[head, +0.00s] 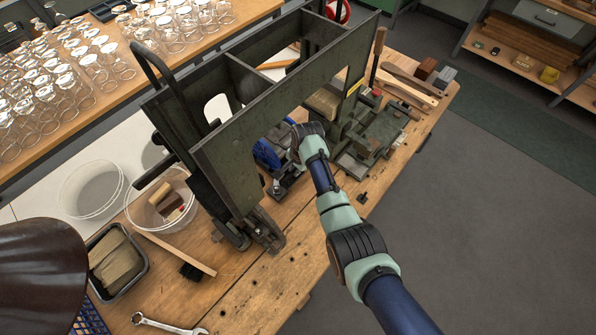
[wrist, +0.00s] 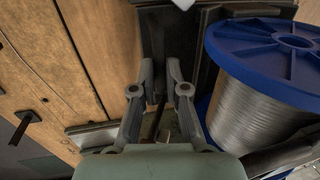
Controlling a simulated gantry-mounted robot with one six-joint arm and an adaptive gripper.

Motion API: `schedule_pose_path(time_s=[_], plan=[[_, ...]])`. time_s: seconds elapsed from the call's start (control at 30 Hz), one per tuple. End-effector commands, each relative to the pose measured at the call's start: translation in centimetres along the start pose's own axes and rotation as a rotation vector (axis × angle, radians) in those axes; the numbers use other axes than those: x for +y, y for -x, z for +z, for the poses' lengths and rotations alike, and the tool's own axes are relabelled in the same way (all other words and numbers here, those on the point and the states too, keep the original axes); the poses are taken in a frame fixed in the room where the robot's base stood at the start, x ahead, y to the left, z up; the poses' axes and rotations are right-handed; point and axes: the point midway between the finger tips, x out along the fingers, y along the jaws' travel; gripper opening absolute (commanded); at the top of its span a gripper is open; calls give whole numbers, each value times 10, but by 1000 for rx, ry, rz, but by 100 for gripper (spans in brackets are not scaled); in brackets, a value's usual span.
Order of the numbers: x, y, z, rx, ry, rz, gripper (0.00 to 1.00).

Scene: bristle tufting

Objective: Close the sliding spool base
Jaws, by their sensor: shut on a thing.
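The blue-flanged spool (wrist: 265,45), wound with grey wire, is close on the right in the wrist view. In the head view its blue flange (head: 266,154) shows under the machine frame, just left of my wrist. The dark metal of the sliding spool base (wrist: 155,35) lies beyond my fingertips and beside the spool. My gripper (wrist: 160,80) points at it, with its fingers close together on a thin dark part of the base. The held part is mostly hidden between the fingers. How far the base is slid in cannot be told.
The dark green machine frame (head: 270,110) stands over the spool. A metal fixture (head: 375,140) is to the right of my arm. A clear tub (head: 165,205) with blocks, a brush (head: 190,268) and a wrench (head: 165,325) are at the left. The bench front is mostly clear.

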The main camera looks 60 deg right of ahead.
Motion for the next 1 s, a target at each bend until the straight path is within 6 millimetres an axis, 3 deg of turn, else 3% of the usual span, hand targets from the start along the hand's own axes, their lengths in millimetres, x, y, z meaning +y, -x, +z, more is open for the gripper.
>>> schedule_pose_path(time_s=[0.37, 0.4, 0.57, 0.87, 1.0], plan=[[-2, -2, 0, 1, 0, -5, 0], [-2, -2, 0, 1, 0, -5, 15], [-2, -2, 0, 1, 0, -4, 38], [-2, 1, 0, 1, 0, -3, 38], [-2, 21, 0, 3, 0, -6, 38]])
